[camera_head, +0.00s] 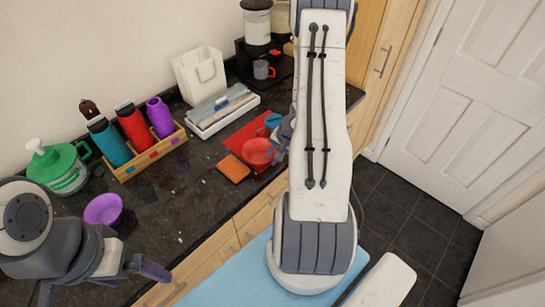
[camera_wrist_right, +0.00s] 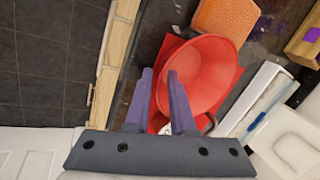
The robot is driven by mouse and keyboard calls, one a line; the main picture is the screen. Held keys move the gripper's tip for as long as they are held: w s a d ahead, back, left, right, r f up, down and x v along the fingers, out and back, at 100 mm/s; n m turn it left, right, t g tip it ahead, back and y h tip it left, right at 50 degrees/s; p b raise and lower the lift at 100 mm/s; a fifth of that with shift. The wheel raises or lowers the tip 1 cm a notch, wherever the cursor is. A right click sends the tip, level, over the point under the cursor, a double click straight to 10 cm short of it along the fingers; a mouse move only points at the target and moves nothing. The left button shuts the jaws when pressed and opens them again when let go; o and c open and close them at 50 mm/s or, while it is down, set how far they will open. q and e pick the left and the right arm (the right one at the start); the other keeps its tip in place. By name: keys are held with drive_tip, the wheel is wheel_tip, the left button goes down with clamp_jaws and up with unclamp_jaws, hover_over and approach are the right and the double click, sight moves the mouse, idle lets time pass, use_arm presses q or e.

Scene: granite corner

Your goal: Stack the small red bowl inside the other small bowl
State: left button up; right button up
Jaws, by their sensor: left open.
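The small red bowl (camera_head: 258,151) stands on a red mat at the far part of the counter; it also shows in the right wrist view (camera_wrist_right: 212,70). The purple bowl (camera_head: 103,209) stands near the counter's left part. My right gripper (camera_wrist_right: 160,75) is at the red bowl's rim. One finger overlaps the bowl and the other is outside it, with a gap between them; I cannot tell whether they touch it. In the head view my right arm hides most of that gripper. My left gripper (camera_head: 105,286) is open and empty, nearer than the purple bowl.
An orange sponge (camera_head: 233,169) lies beside the red bowl, and a blue cup (camera_head: 273,121) stands behind it. Dark counter between the bowls is mostly clear.

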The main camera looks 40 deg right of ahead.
drive_tip(key=shift+r, duration=0.1)
drive_tip(key=shift+r+p, duration=0.15)
drive_tip(key=shift+p, duration=0.15)
drive_tip(key=p+v, duration=0.1)
drive_tip(key=v, duration=1.1)
drive_tip(key=shift+p, duration=0.35)
drive_tip(key=shift+a, duration=0.1)
